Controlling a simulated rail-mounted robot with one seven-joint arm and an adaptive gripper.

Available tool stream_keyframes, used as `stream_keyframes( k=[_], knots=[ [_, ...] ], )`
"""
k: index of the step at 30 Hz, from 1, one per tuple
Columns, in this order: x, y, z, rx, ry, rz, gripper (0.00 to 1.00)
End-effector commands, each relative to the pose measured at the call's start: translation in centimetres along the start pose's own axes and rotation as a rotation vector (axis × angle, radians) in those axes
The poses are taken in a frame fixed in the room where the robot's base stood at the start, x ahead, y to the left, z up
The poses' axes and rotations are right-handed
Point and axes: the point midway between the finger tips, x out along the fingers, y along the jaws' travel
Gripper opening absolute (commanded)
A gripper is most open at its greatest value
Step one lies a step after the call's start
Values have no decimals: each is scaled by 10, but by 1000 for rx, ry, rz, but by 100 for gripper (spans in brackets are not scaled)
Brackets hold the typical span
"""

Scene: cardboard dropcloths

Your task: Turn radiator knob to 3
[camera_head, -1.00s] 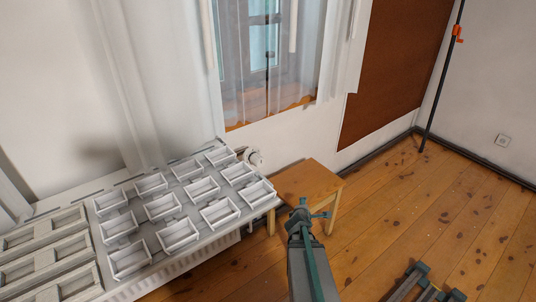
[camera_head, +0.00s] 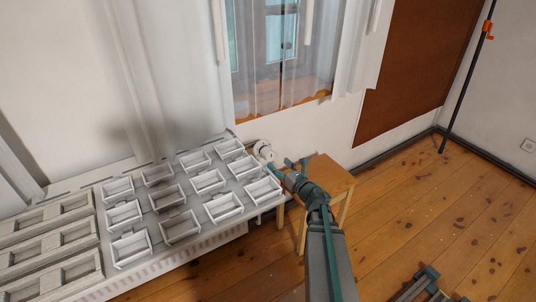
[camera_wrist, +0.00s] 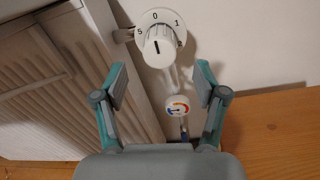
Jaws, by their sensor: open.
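The white radiator knob (camera_head: 264,150) sits at the right end of the radiator, by the wall. In the wrist view the knob (camera_wrist: 158,47) is ribbed, with a dark mark on its face, in front of a white dial showing 5, 0 and 1; another figure at the right is partly covered. A round disc (camera_wrist: 178,106) with red and blue marks is below it. My gripper (camera_head: 288,167) is just to the right of the knob in the head view. Its open fingers (camera_wrist: 162,84) point towards the knob, which lies beyond the fingertips, apparently untouched.
The radiator (camera_wrist: 55,85) is at the left of the wrist view. Several white trays (camera_head: 180,228) cover the surface above it. A small wooden table (camera_head: 325,180) stands beside and under my gripper. A curtained window is behind; wooden floor is open at right.

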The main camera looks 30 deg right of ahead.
Motion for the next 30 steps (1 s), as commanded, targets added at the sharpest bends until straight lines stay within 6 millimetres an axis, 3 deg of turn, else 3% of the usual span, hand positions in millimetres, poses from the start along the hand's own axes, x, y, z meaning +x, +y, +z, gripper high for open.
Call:
stream_keyframes(
  k=[6,13,27,30],
  knots=[
    [42,-2,-1,2,0,2,72],
    [73,-1,0,2,0,0,72],
    [84,0,0,3,0,-2,72],
    [84,0,0,3,0,-2,57]
  ],
)
